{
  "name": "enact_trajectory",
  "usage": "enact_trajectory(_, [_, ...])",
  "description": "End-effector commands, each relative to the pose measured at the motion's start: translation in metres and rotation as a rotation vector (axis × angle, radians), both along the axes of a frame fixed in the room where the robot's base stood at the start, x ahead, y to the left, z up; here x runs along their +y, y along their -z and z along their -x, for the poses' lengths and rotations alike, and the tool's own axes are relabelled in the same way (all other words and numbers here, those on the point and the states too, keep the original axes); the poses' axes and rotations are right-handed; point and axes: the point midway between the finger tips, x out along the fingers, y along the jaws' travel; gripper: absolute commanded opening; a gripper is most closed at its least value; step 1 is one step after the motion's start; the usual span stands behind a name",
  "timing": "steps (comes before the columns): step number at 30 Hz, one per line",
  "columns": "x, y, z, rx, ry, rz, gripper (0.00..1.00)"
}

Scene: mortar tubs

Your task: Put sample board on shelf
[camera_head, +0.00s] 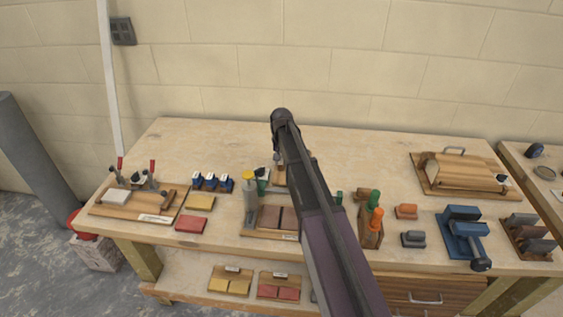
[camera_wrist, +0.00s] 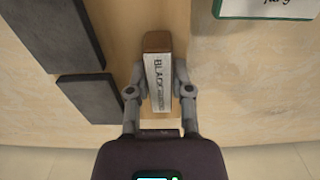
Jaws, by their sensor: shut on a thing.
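In the wrist view my gripper (camera_wrist: 160,91) is shut on a brown block with a white label reading "BLACK" (camera_wrist: 158,70). The block is on the tan sample board (camera_wrist: 124,45), which bears dark grey slabs (camera_wrist: 63,33) at left. In the head view my arm hides most of the gripper and this board; a bit of wood (camera_head: 279,179) shows beside the arm. The shelf (camera_head: 190,264) is under the bench top. It holds a board with yellow tiles (camera_head: 230,286) and one with red tiles (camera_head: 279,292).
On the bench (camera_head: 340,147) a board with brown and dark tiles (camera_head: 269,217) lies near the front edge. A yellow-topped bottle (camera_head: 250,190), orange-handled tools (camera_head: 376,220) and a blue tool (camera_head: 463,230) stand around. Drawers (camera_head: 425,292) are at lower right. The back of the bench is clear.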

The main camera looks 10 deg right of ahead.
Motion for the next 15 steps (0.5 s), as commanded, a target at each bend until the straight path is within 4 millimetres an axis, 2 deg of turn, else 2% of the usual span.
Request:
enact_trajectory(1, [0.000, -0.011, 0.000, 0.000, 0.000, 0.000, 0.00])
enact_trajectory(15, [0.000, -0.057, 0.000, 0.000, 0.000, 0.000, 0.00])
